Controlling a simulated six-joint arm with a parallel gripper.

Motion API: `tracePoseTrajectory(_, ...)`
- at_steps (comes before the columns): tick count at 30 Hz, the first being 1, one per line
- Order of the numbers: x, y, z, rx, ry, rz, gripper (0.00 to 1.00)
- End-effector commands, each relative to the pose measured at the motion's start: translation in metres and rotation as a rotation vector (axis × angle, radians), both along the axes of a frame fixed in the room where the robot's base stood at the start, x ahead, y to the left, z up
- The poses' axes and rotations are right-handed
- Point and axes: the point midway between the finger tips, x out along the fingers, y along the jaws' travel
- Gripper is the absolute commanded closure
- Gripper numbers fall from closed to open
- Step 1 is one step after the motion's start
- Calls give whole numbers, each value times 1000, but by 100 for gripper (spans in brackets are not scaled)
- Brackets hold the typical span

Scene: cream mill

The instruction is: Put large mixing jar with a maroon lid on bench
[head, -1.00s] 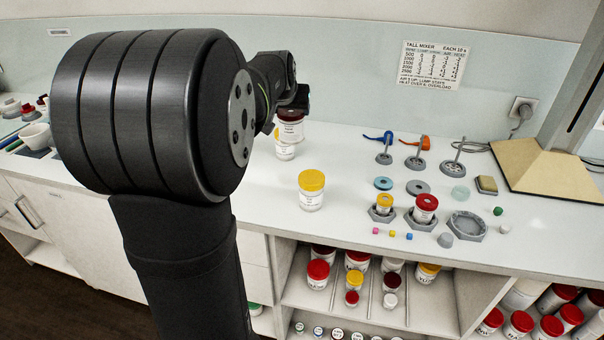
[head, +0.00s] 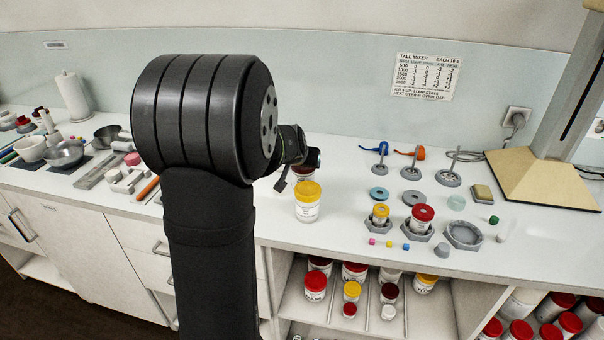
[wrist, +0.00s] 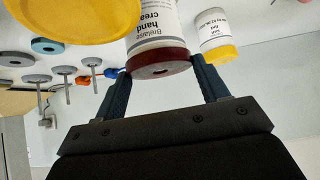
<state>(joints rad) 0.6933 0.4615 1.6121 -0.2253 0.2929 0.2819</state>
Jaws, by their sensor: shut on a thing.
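The large mixing jar with a maroon lid (wrist: 160,64) is between my gripper's two fingers (wrist: 160,76) in the wrist view. Its white body is labelled hand cream. My gripper is shut on it near the lid. In the head view my gripper (head: 304,160) is low over the bench (head: 350,222), behind a yellow-lidded jar. Only a sliver of the held jar shows there; my arm and the yellow-lidded jar hide the rest. I cannot tell whether its base touches the bench.
The yellow-lidded jar (head: 307,203) stands just in front of my gripper. Another yellow-lidded jar (wrist: 214,36) stands beside the held jar in the wrist view. Hexagonal holders (head: 418,230), discs and stirrers lie to the right. Jars fill the shelf below.

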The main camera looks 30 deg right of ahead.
Motion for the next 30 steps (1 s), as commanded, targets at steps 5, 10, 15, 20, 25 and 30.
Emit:
tracePoseTrajectory(5,0,0,-30,2,3,1,77)
tracePoseTrajectory(10,0,0,-39,1,0,1,77)
tracePoseTrajectory(15,0,0,-38,1,0,1,77)
tracePoseTrajectory(20,0,1,-42,3,1,0,31)
tracePoseTrajectory(25,0,1,-42,2,0,0,11)
tracePoseTrajectory(30,0,0,-41,2,1,1,11)
